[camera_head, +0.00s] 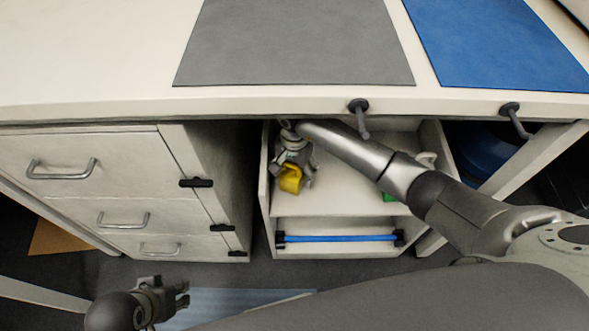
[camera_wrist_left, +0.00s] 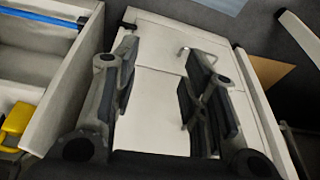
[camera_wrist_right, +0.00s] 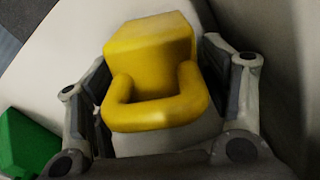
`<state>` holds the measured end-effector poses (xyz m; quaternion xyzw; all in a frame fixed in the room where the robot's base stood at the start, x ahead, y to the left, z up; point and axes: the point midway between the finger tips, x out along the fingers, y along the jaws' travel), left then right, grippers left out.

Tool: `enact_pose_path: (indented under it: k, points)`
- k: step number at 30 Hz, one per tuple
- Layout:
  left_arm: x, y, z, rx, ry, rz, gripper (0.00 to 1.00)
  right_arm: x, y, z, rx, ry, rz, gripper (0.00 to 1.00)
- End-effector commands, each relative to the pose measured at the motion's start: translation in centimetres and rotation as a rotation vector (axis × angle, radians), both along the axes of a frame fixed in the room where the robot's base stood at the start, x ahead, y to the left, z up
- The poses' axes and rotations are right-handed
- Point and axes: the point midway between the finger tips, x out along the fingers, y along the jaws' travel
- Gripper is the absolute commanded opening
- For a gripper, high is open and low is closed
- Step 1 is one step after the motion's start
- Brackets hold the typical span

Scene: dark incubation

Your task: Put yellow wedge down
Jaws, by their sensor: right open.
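The yellow wedge (camera_head: 291,179) is at the left side of the pale open shelf box (camera_head: 340,190) under the bench. In the right wrist view the wedge (camera_wrist_right: 150,45) has a loop handle facing the camera. My right gripper (camera_head: 297,166) reaches down to it. Its fingers are apart, one on each side of the wedge; contact is hard to judge. The wedge appears to rest on the pale surface, but its underside is hidden. It also shows at the edge of the left wrist view (camera_wrist_left: 17,122). My left gripper (camera_head: 181,294) is open and empty, low at the left.
A green object (camera_head: 389,197) sits in the box to the right, partly behind my right arm. The box has a blue front bar (camera_head: 340,238). A drawer cabinet (camera_head: 105,190) stands left. The bench edge (camera_head: 230,108) overhangs my right arm's reach.

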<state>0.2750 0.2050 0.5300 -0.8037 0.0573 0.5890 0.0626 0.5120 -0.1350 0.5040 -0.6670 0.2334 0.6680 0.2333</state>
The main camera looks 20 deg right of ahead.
Motion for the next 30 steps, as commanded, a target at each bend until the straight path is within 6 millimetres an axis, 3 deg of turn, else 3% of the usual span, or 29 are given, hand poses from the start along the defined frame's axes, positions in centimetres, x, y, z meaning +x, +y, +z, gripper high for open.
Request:
enact_pose_path:
  k: [2,9,15,30]
  points:
    - [0.2,0.0,0.0,-0.001,-0.004,0.000,0.40,0.1,0.0,1.0,0.000,-0.004,0.001,0.71]
    - [0.9,-0.2,-3.4,0.000,0.019,-0.003,0.40,0.1,-0.1,5.1,-0.001,-0.004,0.001,0.71]
    - [1.1,-0.3,-5.0,0.001,0.026,-0.004,0.40,0.1,-0.1,7.3,0.000,-0.002,0.000,0.71]
    - [1.2,-0.3,-5.3,0.001,0.026,-0.004,0.40,0.0,0.0,7.6,0.000,0.000,0.000,0.71]
